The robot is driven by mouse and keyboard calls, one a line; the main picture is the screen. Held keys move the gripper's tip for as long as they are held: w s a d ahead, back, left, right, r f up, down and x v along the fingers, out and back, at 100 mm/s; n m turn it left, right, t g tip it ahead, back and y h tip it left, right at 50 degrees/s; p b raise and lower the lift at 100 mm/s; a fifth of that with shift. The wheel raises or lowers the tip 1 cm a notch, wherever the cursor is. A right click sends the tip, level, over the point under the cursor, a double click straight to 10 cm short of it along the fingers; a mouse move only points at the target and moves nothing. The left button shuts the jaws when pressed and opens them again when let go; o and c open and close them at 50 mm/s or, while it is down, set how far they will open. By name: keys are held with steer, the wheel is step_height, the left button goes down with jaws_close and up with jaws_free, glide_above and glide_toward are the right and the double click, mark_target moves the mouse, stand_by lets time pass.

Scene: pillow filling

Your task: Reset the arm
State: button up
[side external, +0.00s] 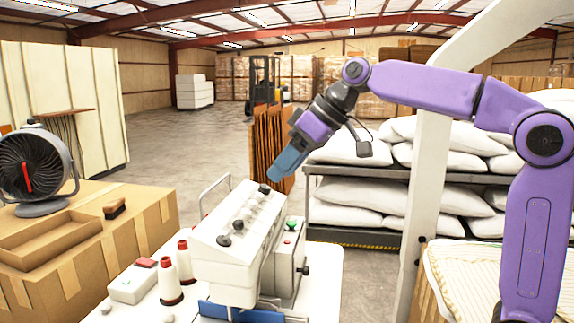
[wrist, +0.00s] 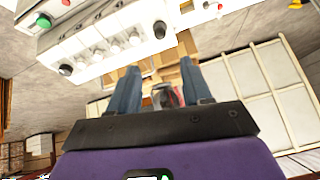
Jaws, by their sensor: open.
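My gripper (side external: 272,173) is raised in the air just above and behind the white sewing machine (side external: 226,229) in the side view. It points down and to the left. In the wrist view my gripper (wrist: 161,76) shows two blue-grey fingers spread apart with nothing held between them. The machine's white body with its knobs (wrist: 112,42) fills the upper left of the wrist view. My purple arm reaches in from the right, bent at the elbow.
A black fan (side external: 38,168) and an open cardboard tray (side external: 50,240) sit on a large carton at left. White pillows (side external: 450,196) fill a rack behind my arm. Open floor lies beyond.

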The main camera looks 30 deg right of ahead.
stand_by(0.3)
steer(key=s+d+f+n+g+h, duration=0.1)
steer(key=s+d+f, duration=0.3)
steer(key=s+f, duration=0.4)
steer(key=s+d+f+n+g+h, duration=0.2)
steer(key=s+d+f, duration=0.3)
steer(key=s, duration=0.9)
steer(key=s+d+f+n+g+h, duration=0.2)
steer(key=s+d+f, duration=0.3)
steer(key=s+f, duration=0.6)
steer(key=shift+s+d+f+n, duration=0.2)
steer(key=shift+s+f+n, duration=0.05)
steer(key=shift+f+n, duration=0.15)
